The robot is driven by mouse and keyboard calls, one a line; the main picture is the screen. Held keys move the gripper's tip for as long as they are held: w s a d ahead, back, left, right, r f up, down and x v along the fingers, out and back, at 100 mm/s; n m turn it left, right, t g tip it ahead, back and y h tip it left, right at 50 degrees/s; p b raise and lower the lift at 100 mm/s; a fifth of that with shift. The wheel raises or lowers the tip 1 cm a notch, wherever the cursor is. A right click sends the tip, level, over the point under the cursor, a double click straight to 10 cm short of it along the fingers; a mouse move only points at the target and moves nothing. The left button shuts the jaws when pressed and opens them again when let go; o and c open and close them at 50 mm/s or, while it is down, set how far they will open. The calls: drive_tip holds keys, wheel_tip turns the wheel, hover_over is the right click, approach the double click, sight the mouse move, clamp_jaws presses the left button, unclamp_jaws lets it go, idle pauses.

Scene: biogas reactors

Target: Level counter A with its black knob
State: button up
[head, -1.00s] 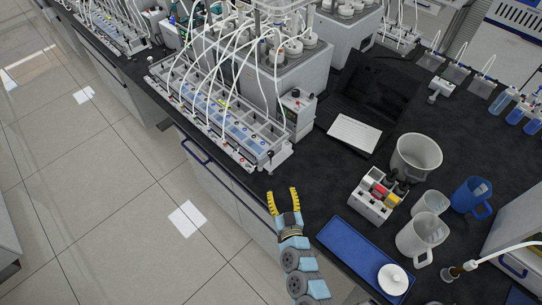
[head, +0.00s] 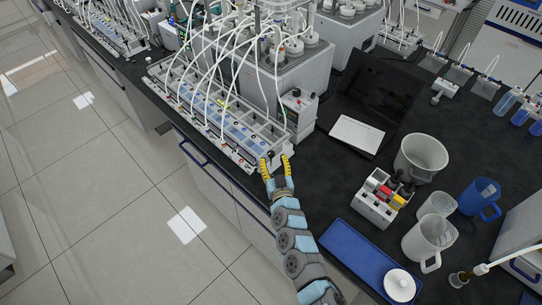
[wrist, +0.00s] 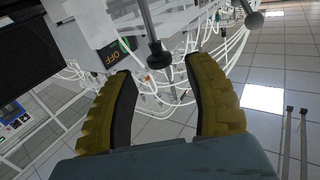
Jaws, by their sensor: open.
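Counter A is the long grey flow-cell tray (head: 225,125) with white tubes, along the bench's front edge in the head view. Its black knob (head: 271,155) shows small at the near right corner. In the wrist view the black knob (wrist: 158,57) sits at the end of a thin rod, between the fingertips or just beyond them. My gripper (head: 276,164) is open with yellow fingers, right at that corner. In the wrist view my gripper (wrist: 160,70) has a finger on each side of the knob. I cannot tell whether either touches it.
A grey box (head: 297,112) stands behind the tray's right end. A dark laptop (head: 375,95), a rack with coloured items (head: 381,198), jugs (head: 428,238) and a blue tray (head: 350,258) lie to the right. An OFF display (wrist: 114,52) shows left of the knob. The floor in front is clear.

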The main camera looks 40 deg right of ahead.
sight(271, 153)
drive_tip(key=shift+b+x, duration=1.2)
drive_tip(key=shift+x, duration=0.75)
drive_tip(key=shift+r, duration=0.1)
clamp_jaws()
